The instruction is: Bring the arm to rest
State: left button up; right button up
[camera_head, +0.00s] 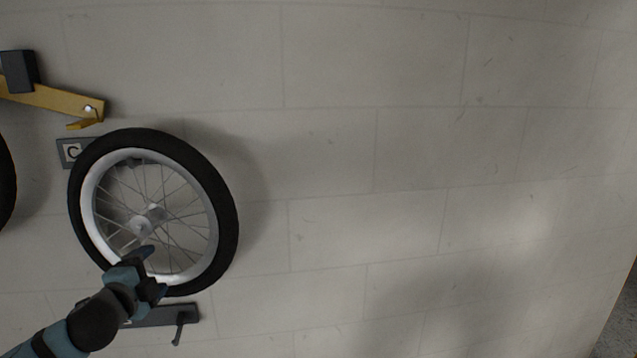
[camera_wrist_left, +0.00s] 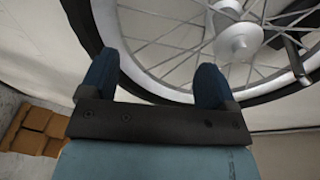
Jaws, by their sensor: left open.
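My left gripper (camera_head: 145,262) reaches up from the lower left in the head view, in front of the lower part of a spoked wheel (camera_head: 229,215) with a black tyre and silver rim. In the left wrist view the gripper (camera_wrist_left: 155,85) has its two blue fingers wide apart, with nothing held between them. The wheel (camera_wrist_left: 150,85) fills the upper part of that view behind the fingers, with its hub at the upper right. Whether a finger touches the tyre I cannot tell. My right gripper is not in view.
The wheel is at a pale block wall (camera_head: 400,150), by a plate marked C (camera_head: 72,152). A dark bracket with a lever (camera_head: 180,315) is below it. A yellow bar (camera_head: 60,100) is at the upper left. Brown boxes (camera_wrist_left: 35,130) show in the wrist view. The wall's right side is clear.

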pick_arm(q)
jog(key=s+d+f+n+g+h, duration=0.1)
jog(key=s+d+f+n, duration=0.25)
jog(key=s+f, duration=0.45)
jog(key=s+d+f+n+g+h, duration=0.15)
jog(key=s+d+f, duration=0.35)
jog(key=f, duration=0.6)
jog(key=s+d+f+n+g, duration=0.2)
jog(key=s+d+f+n, duration=0.3)
jog(key=f, duration=0.5)
jog(key=s+d+f+n, duration=0.1)
jog(key=s+f+n, duration=0.1)
jog(key=s, duration=0.5)
jog(key=s+d+f+n+g, duration=0.1)
jog(key=s+f+n, duration=0.1)
jog(key=s+f, duration=0.3)
jog(key=shift+s+f, duration=0.25)
jog(key=shift+s, duration=0.6)
jog(key=shift+d+g, duration=0.1)
jog(key=shift+g, duration=0.15)
jog(key=shift+c, duration=0.2)
